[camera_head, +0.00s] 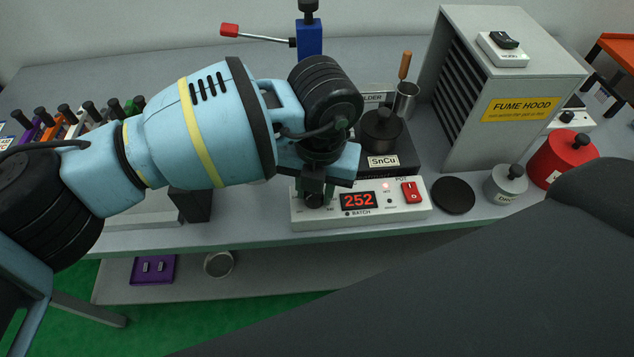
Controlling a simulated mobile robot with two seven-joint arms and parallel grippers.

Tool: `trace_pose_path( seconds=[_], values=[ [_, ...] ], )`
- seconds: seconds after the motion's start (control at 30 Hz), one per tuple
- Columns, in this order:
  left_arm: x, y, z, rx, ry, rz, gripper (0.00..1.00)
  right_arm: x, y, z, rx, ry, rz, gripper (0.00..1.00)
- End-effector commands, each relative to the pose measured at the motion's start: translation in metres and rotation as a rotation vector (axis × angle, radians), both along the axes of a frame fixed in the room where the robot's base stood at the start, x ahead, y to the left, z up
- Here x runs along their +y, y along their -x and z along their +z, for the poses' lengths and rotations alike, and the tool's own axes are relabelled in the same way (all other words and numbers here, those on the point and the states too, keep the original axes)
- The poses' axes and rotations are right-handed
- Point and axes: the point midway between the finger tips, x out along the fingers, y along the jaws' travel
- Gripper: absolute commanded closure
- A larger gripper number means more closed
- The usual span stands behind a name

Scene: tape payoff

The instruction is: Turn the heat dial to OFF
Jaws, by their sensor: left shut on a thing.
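The white control box (412,211) of the solder pot stands at the front of the bench. Its red display (359,200) reads 252, and a red rocker switch (410,191) sits right of it under the label POT. The heat dial (315,201) is at the box's left end, mostly hidden by my left gripper (314,192). That gripper points down and is shut on the dial. The dial's pointer and marks cannot be read. The dark solder pot (381,131) labelled SnCu stands behind the box. My right gripper is not in view.
A grey fume hood (470,125) stands at the right. A black disc (454,195), a grey lidded can (506,184) and a red can (562,158) are right of the box. A blue stand with a red-tipped lever (309,38) is behind my arm. Several coloured holders line the left.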

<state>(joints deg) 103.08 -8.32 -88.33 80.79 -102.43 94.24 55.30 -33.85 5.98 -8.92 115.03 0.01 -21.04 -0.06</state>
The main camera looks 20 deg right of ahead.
Motion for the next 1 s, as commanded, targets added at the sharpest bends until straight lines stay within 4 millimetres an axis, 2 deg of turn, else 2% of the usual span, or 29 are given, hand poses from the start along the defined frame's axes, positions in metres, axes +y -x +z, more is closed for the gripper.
trace_pose_path(
  seconds=[0.3,0.8,0.83,1.0],
  values=[
    [-0.0002,-0.0015,0.0024,-0.005,0.002,0.108,0.93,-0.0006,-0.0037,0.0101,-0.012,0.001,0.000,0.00],
    [-0.0001,-0.0016,0.0015,-0.004,0.002,0.125,0.93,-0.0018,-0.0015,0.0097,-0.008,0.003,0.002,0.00],
    [-0.0001,-0.0016,0.0015,-0.004,0.002,0.125,0.68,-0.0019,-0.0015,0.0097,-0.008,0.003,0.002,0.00],
    [0.0000,-0.0012,0.0010,-0.002,0.001,0.124,0.48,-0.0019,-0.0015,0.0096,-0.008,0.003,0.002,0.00]
  ],
)
